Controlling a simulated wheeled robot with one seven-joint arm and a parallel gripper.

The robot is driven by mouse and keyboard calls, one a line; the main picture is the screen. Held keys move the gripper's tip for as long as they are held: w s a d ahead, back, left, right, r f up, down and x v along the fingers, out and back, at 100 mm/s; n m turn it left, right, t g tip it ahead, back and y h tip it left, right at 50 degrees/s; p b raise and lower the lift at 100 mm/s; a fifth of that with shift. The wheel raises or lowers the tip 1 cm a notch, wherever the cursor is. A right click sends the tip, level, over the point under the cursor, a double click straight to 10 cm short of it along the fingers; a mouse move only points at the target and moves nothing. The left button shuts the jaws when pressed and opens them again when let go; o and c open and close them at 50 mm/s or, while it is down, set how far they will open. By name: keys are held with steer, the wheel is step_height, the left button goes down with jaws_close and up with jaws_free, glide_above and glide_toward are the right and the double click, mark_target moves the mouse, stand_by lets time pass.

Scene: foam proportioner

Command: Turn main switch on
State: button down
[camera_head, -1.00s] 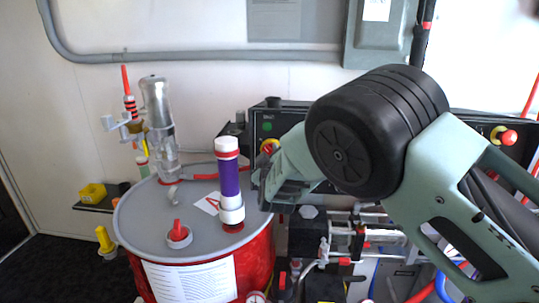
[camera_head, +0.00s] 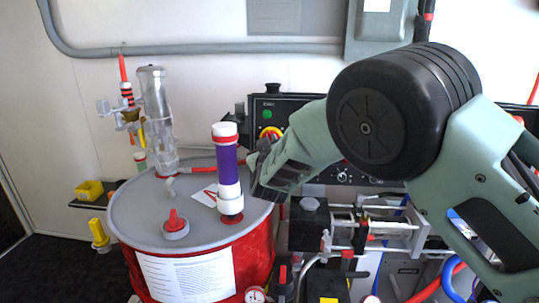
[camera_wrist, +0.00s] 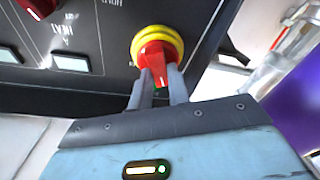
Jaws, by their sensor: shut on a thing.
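The main switch is a red handle on a yellow ring (camera_wrist: 157,46), set on a black control panel. In the wrist view my gripper (camera_wrist: 160,80) has one finger on each side of the red handle and is shut on it. In the head view the yellow ring (camera_head: 271,132) shows just above my gripper (camera_head: 262,158). The fingertips and the red handle are partly hidden there.
A red drum (camera_head: 258,255) with a grey lid stands left of my gripper. A purple and white cylinder (camera_head: 228,172) stands upright on it, close to my gripper. A green button (camera_head: 267,114) is on the panel above the switch. Pipes and valves (camera_head: 375,225) lie below.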

steer(key=shift+m+g+h+b, duration=0.15)
steer(key=shift+m+h+b, duration=0.75)
steer(key=shift+m+b, duration=1.45)
steer(key=shift+m+g+h+b, duration=0.2)
steer(key=shift+m+h+b, duration=0.9)
steer(key=shift+m, duration=2.3)
steer(key=shift+m+g+h+b, duration=0.15)
steer(key=shift+m+h+b, duration=0.55)
steer(key=shift+m+b, duration=1.7)
steer(key=shift+m+p, duration=0.4)
steer(key=shift+m, duration=0.35)
steer(key=c, duration=1.3)
jaws_free()
steer(key=shift+c, duration=0.2)
